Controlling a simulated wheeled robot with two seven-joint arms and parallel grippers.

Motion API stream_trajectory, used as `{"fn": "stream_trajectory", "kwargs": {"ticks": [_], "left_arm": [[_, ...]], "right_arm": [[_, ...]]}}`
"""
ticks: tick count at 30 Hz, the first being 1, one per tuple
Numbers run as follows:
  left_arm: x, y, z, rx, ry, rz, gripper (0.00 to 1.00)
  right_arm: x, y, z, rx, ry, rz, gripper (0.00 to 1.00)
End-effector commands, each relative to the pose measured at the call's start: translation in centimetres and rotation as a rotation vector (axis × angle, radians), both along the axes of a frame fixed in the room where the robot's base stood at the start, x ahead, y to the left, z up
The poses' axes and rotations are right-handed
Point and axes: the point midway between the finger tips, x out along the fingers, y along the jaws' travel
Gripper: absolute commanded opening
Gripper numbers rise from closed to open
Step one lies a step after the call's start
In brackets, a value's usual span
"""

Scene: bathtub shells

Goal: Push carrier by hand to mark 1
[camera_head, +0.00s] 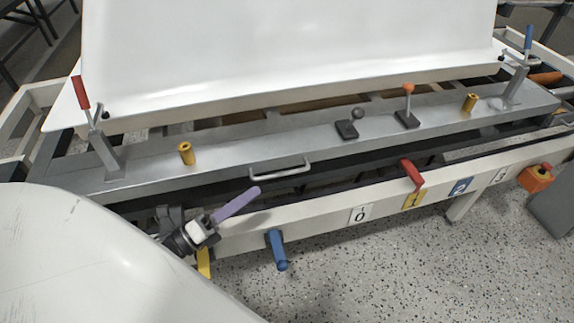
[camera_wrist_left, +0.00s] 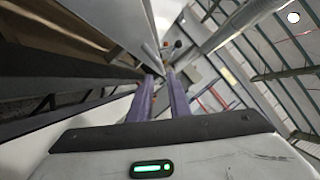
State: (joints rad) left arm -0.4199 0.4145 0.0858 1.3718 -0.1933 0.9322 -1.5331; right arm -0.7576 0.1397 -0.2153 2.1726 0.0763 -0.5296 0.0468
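The carrier (camera_head: 225,155) is a long grey metal beam with a white tub shell (camera_head: 290,45) above it. A grey bar handle (camera_head: 280,169) is on its front edge. My left gripper (camera_head: 253,192), with purple fingers, is just below and left of that handle, apart from it. In the left wrist view its two fingers (camera_wrist_left: 162,80) stand apart with nothing between them. On the pale front rail are a white 0 plate (camera_head: 361,214), a yellow plate (camera_head: 412,200) that seems to read 1, and a blue plate (camera_head: 461,187). My right gripper is not in view.
A red lever (camera_head: 411,174) stands at the rail above the yellow plate. A blue handle (camera_head: 277,250) hangs below the rail. Clamps with red (camera_head: 81,92) and blue (camera_head: 528,38) grips stand at the carrier's ends. An orange box with a red button (camera_head: 537,177) is at right.

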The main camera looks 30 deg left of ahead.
Motion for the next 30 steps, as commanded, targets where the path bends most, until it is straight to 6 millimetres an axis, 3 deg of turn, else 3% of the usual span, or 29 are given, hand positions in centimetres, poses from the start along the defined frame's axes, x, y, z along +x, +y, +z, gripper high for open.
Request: {"fn": "stream_trajectory", "kwargs": {"ticks": [16,29,30], "left_arm": [[8.0,-3.1,1.8,0.0,-0.004,-0.001,0.17],[9.1,-3.5,2.1,0.0,-0.001,-0.001,0.17],[9.1,-3.5,2.1,0.0,-0.001,-0.001,0.14]], "right_arm": [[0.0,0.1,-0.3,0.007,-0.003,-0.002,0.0],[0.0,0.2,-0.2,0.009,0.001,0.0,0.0],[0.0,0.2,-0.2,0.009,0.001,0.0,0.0]]}}
